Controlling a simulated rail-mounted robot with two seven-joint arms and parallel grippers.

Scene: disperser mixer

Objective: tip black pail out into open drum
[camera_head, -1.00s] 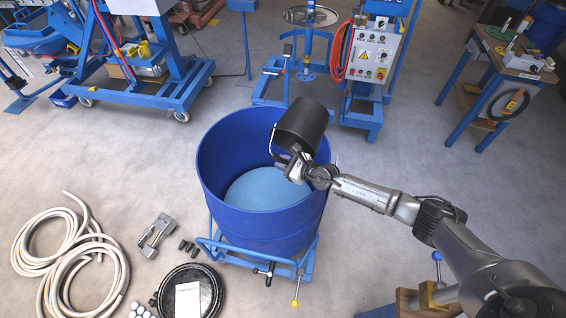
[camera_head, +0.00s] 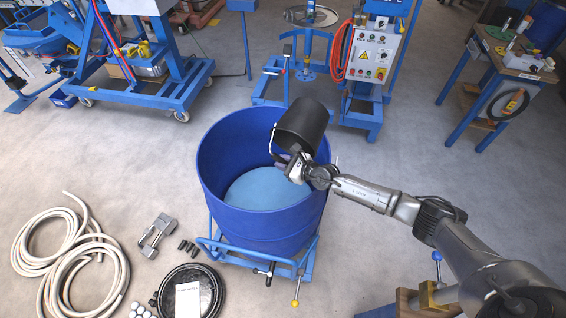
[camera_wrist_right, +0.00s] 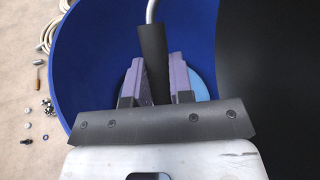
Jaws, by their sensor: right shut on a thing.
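The black pail (camera_head: 303,122) is tilted over the right rim of the open blue drum (camera_head: 222,150), its mouth toward the lower left. In the drum, a light blue surface (camera_head: 262,188) shows at the bottom. My right gripper (camera_head: 291,167) is beside the pail at the drum's right inner side, shut on the pail's handle. In the right wrist view the fingers (camera_wrist_right: 160,80) close around the dark grip of the handle (camera_wrist_right: 153,55), and the black pail (camera_wrist_right: 275,70) fills the right side. The pail's contents are hidden. My left gripper is not in view.
The drum sits on a blue wheeled frame (camera_head: 309,262). A coiled cream hose (camera_head: 75,262), a metal clamp (camera_head: 157,232) and a round black lid (camera_head: 172,297) lie on the floor at left. A control box (camera_head: 374,55) stands behind.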

